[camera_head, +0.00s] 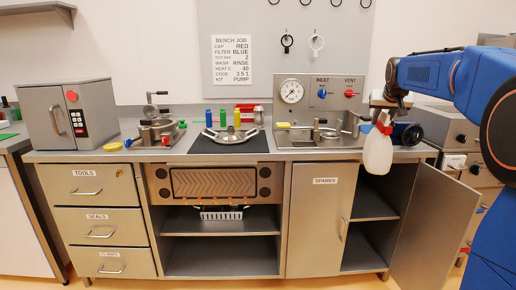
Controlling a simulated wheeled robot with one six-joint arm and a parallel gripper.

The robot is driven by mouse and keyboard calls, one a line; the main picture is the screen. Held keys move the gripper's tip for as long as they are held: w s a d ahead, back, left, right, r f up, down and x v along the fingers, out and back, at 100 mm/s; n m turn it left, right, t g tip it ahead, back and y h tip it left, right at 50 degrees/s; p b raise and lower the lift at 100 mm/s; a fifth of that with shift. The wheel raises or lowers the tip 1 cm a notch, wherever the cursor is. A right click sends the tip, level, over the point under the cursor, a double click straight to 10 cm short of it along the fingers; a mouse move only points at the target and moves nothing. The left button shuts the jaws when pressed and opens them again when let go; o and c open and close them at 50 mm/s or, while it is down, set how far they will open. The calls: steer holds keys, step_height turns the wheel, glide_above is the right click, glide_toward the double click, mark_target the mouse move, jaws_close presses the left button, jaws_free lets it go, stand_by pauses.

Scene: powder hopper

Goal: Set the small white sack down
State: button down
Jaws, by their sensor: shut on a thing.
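A small white thing with a rounded body and a red top (377,154) hangs below my gripper (384,122), at the right of the view. It looks more like a bottle than a sack, and no other white sack shows. My gripper is shut on it near its red top, and the fingertips are partly hidden. The white body hangs upright in front of the right end of the bench top (270,156), overlapping its front edge and the open cupboard in the picture.
A gauge panel (307,100), a black mat (229,144) with a metal part, small coloured bottles (223,117) and a grey oven box (70,112) occupy the bench. The open cupboard door (424,215) stands out at right. Shelves below are mostly empty.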

steer(key=s+a+f+n, duration=0.1)
steer(key=s+a+f, duration=0.2)
steer(key=f, duration=2)
steer(key=s+a+f+n+y, duration=0.1)
steer(key=s+a+f, duration=0.3)
steer(key=f, duration=2)
steer(key=s+a+f+n+y, duration=0.1)
steer(key=s+a+f, duration=0.3)
steer(key=f, duration=1.9)
steer(key=a, duration=0.5)
steer(key=shift+a+f, duration=0.15)
steer(key=shift+a, duration=0.25)
